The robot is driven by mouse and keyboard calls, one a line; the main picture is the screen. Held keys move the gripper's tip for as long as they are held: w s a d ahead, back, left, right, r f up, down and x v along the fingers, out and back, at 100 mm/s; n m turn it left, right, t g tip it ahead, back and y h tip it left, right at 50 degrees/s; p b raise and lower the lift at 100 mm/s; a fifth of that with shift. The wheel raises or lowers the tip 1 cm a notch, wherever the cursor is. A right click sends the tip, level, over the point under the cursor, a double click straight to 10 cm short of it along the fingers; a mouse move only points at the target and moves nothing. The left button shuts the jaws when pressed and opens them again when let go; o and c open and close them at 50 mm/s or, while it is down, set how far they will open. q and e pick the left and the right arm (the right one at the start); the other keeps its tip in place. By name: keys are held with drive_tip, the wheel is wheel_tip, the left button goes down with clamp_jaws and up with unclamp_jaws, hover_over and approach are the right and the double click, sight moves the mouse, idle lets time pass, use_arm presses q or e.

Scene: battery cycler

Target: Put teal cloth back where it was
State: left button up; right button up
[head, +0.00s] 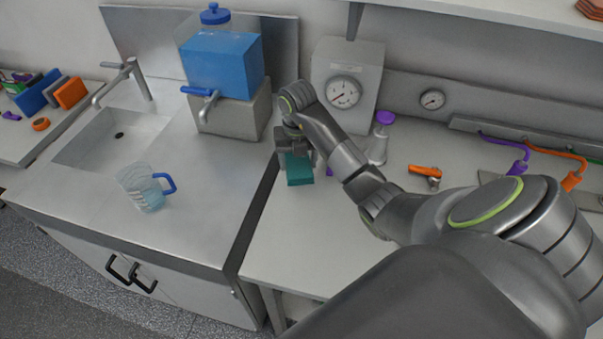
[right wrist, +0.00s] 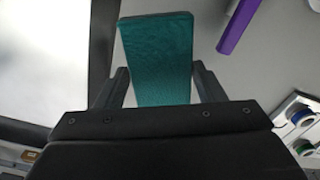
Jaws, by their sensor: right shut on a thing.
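The teal cloth (head: 299,170) is a flat folded rectangle at the left end of the right-hand worktop, beside the edge of the sink counter. My right gripper (head: 294,151) is shut on it from above. In the right wrist view the teal cloth (right wrist: 156,55) stands out between the two fingers of my right gripper (right wrist: 160,88). I cannot tell whether its lower end touches the worktop. My left gripper is in neither view.
The sink counter holds a pitcher (head: 146,188) with a blue handle and a blue water tank (head: 222,65). The worktop's front is clear.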

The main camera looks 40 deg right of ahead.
sight(299, 171)
drive_tip(key=shift+f+b, duration=0.4)
drive_tip(key=shift+f, duration=0.45)
drive_tip(key=shift+w+d+f, duration=0.1)
drive_tip(key=shift+f, duration=0.15)
wheel_tip(299, 171, down, 2)
drive_tip(key=shift+f+b, duration=0.25)
drive_tip(key=shift+b, duration=0.35)
drive_tip(key=shift+f+p, duration=0.45)
drive_tip(key=shift+f, duration=0.85)
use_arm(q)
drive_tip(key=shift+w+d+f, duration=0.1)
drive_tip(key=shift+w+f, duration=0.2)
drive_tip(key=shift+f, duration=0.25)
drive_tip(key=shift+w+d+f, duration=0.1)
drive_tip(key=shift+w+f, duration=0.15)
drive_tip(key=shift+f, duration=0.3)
use_arm(e)
drive_tip(key=o, duration=0.9)
drive_tip(key=shift+r, duration=0.1)
